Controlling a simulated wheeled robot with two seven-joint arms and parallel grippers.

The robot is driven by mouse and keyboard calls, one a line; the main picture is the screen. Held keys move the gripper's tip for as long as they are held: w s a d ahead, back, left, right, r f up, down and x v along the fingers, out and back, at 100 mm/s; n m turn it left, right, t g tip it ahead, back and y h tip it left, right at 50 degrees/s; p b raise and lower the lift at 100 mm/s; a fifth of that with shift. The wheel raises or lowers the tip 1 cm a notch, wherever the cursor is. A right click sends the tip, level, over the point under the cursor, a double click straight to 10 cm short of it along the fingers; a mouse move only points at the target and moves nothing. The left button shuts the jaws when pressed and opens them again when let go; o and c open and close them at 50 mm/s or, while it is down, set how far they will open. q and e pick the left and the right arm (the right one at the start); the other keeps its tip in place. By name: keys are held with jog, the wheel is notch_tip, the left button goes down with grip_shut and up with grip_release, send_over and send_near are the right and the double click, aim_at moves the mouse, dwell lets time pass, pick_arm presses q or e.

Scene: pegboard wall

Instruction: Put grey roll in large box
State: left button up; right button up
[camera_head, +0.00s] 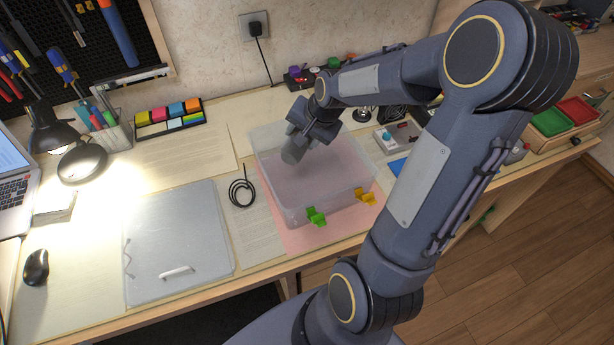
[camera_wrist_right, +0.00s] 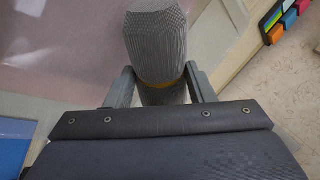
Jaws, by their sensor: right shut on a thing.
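The large box (camera_head: 345,203) is a clear plastic bin with green and orange clips on its front side, standing on a pink sheet on the desk. My right gripper (camera_head: 298,143) is over the box's back left part, pointing down. In the right wrist view the gripper (camera_wrist_right: 162,85) is shut on the grey roll (camera_wrist_right: 155,38), a ribbed grey cylinder with a yellowish band between the fingers. The roll (camera_head: 292,153) also shows in the head view, below the gripper. I cannot tell whether it touches the box floor. My left gripper is not in view.
A flat grey lid (camera_head: 180,245) with a handle lies left of the box. A black cable coil (camera_head: 241,192) lies between them. A tray of coloured sticky notes (camera_head: 168,117), a lamp (camera_head: 80,160) and a pen holder stand further left. A grey-white device (camera_head: 393,138) is right of the box.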

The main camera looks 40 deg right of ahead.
notch_tip(320, 180, down, 9)
jog(key=shift+b, duration=0.3)
jog(key=shift+f, duration=0.2)
jog(key=o, duration=0.8)
jog(key=shift+r, duration=0.1)
